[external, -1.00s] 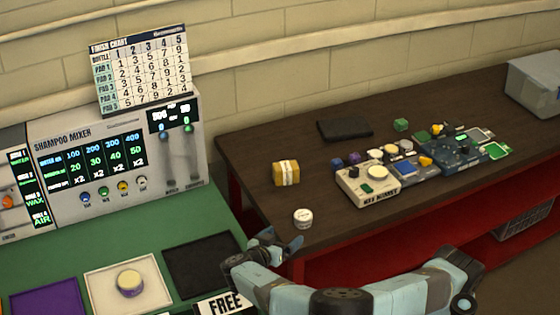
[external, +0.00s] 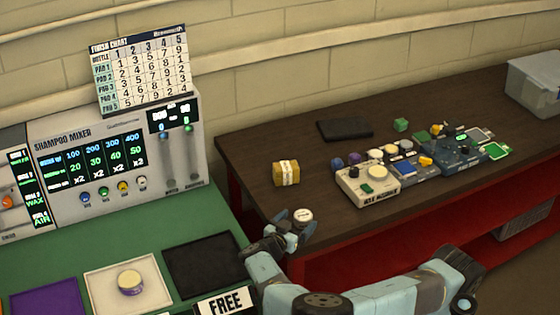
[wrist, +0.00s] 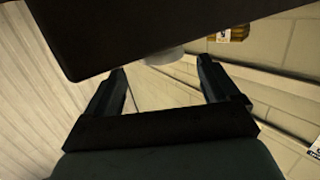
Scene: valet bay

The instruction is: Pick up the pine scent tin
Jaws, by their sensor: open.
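A small round white tin (external: 302,216) stands near the front left edge of the dark table; its label is too small to read, so I cannot tell whether it is the pine scent tin. My gripper (external: 291,232) is open at the table edge, its fingers close to the tin, and partly hides the tin's lower side. In the wrist view the tin (wrist: 163,56) shows past the dark table edge, just beyond and between the open fingertips of my gripper (wrist: 160,66). I see no tin held.
A yellow block with a pale band (external: 286,173) stands behind the tin. Boxes with knobs (external: 367,188) stand to the right. A cream-topped round tin (external: 131,282) sits on a pale pad (external: 103,290) on the green bench at left. A dark pad (external: 203,264) is empty.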

